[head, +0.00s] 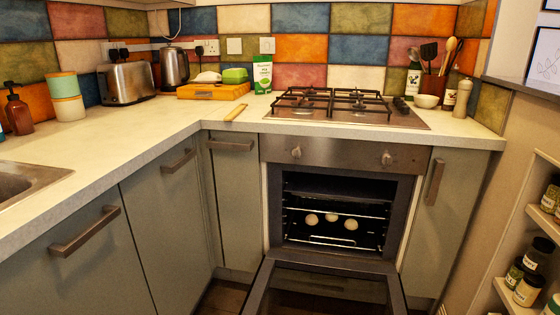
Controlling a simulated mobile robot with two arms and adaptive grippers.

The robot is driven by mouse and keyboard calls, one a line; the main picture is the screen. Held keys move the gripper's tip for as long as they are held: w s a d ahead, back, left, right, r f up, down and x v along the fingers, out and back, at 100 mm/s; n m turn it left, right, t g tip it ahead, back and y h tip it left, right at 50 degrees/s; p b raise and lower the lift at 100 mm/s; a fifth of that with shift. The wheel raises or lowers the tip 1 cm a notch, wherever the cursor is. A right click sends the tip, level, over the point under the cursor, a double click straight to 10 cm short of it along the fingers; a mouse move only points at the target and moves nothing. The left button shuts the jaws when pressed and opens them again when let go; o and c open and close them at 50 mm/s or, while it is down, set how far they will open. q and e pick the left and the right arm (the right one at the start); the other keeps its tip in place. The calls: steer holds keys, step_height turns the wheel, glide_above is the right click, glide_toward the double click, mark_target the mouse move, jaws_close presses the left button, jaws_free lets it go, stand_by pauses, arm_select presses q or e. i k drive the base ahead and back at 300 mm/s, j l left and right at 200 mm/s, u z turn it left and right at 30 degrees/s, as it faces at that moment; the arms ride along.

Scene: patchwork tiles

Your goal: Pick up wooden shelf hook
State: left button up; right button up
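A small, flat, light wooden piece (236,112), which looks like the wooden shelf hook, lies on the pale worktop left of the gas hob. It lies at a slant, near the worktop's front edge at the inner corner. Its notches or hook shape are too small to make out. Nothing touches it. Neither of my grippers shows in the head view.
The oven (335,222) stands open, its door (325,276) lowered into the floor space; several pale round items sit on a rack inside. A wooden board (213,92), green carton (262,74), toaster (126,82) and gas hob (345,108) surround clear worktop.

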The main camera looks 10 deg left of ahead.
mark_target(237, 111)
steer(key=i+l+u, duration=0.1)
steer(key=i, duration=0.35)
steer(key=i+l+u, duration=0.1)
steer(key=i, duration=0.35)
steer(key=l, duration=0.1)
